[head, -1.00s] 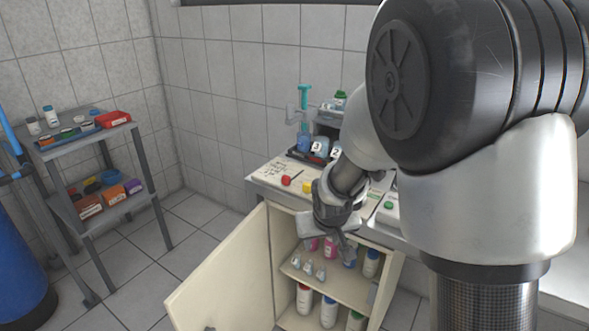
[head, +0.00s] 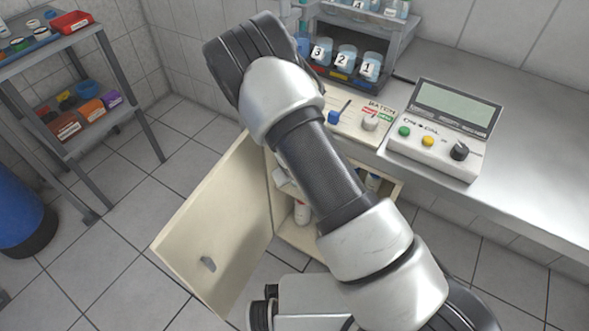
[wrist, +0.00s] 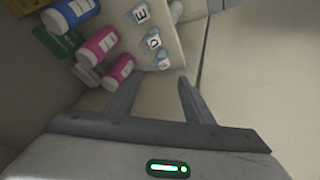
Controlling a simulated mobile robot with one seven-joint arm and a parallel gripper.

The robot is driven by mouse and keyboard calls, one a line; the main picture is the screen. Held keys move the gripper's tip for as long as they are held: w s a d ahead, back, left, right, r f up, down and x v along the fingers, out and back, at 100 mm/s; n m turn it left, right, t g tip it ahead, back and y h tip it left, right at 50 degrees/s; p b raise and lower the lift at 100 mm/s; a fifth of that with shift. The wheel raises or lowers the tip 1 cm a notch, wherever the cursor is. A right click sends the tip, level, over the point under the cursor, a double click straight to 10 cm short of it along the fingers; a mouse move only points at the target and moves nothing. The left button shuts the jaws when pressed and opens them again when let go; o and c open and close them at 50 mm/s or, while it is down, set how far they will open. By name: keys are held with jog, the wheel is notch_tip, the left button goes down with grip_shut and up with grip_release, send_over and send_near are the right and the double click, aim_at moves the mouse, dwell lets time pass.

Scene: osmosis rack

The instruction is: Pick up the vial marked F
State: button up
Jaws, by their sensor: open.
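Three small vials stand in a row on a cabinet shelf (wrist: 193,35) in the wrist view. The top vial (wrist: 141,15) seems to bear an E, and the middle vial (wrist: 153,41) seems to bear a D. The lowest vial (wrist: 162,60) is nearest my gripper, and its mark is too small to read. I cannot tell which vial is F. My gripper (wrist: 158,82) is open and empty, its fingertips just short of the lowest vial and apart from it. In the head view my arm hides the vials.
The open cabinet door (head: 215,225) stands left of my arm. Above is a counter with a control box (head: 440,130) and numbered beakers (head: 346,60).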

jog(key=b+x, duration=0.2)
jog(key=x, duration=0.4)
jog(key=b+x, duration=0.2)
jog(key=x, duration=0.3)
jog(key=shift+d+f, duration=0.2)
jog(key=shift+f, duration=0.2)
jog(key=c, duration=0.8)
